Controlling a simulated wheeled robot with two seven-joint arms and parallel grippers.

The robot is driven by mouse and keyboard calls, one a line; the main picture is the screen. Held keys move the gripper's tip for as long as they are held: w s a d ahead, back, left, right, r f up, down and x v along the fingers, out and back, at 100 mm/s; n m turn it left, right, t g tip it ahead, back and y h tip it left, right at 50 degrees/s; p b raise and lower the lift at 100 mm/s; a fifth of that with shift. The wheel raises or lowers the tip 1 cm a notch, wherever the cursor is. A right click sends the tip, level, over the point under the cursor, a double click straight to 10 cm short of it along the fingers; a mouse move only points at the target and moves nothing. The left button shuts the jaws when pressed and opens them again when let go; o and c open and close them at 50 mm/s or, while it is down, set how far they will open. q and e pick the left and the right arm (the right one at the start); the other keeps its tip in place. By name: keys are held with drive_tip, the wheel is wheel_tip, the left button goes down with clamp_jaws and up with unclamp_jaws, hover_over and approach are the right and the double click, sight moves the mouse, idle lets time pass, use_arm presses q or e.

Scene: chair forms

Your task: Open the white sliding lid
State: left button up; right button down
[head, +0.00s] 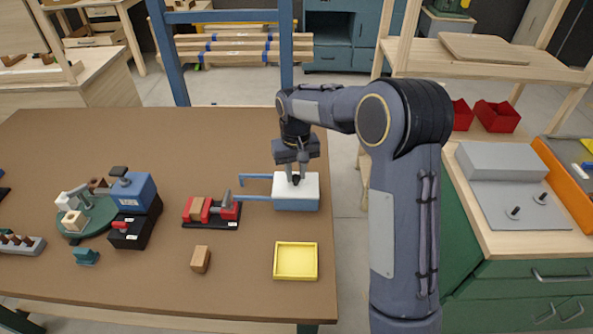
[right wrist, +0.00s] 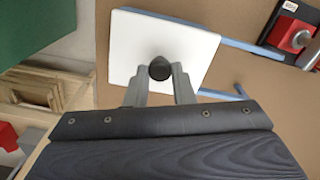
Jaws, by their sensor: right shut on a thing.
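The white sliding lid (head: 308,186) tops a light-blue box (head: 296,205) near the right edge of the brown table. Two blue rails reach left from the box. The lid also shows in the right wrist view (right wrist: 191,47), with a dark round knob (right wrist: 160,69) on it. My right gripper (head: 296,180) points down over the lid and is shut on the knob, which sits between its fingertips in the right wrist view (right wrist: 160,78). The lid covers the box, so its inside is hidden. My left gripper is not in view.
A red vise-like tool (head: 211,211) stands left of the rails (head: 255,178). A yellow tray (head: 296,261) and a wooden block (head: 201,259) lie in front. A blue and black machine (head: 134,205) is further left. The table behind the rails is clear.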

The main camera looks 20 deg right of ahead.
drive_tip(key=w+a+p, duration=0.3)
drive_tip(key=w+a, duration=0.1)
drive_tip(key=a, duration=0.5)
drive_tip(key=shift+w, duration=0.25)
drive_tip(key=shift+r, duration=0.1)
drive_tip(key=c, duration=1.2)
unclamp_jaws()
drive_tip(key=shift+c, duration=0.2)
wheel_tip(320, 180, up, 8)
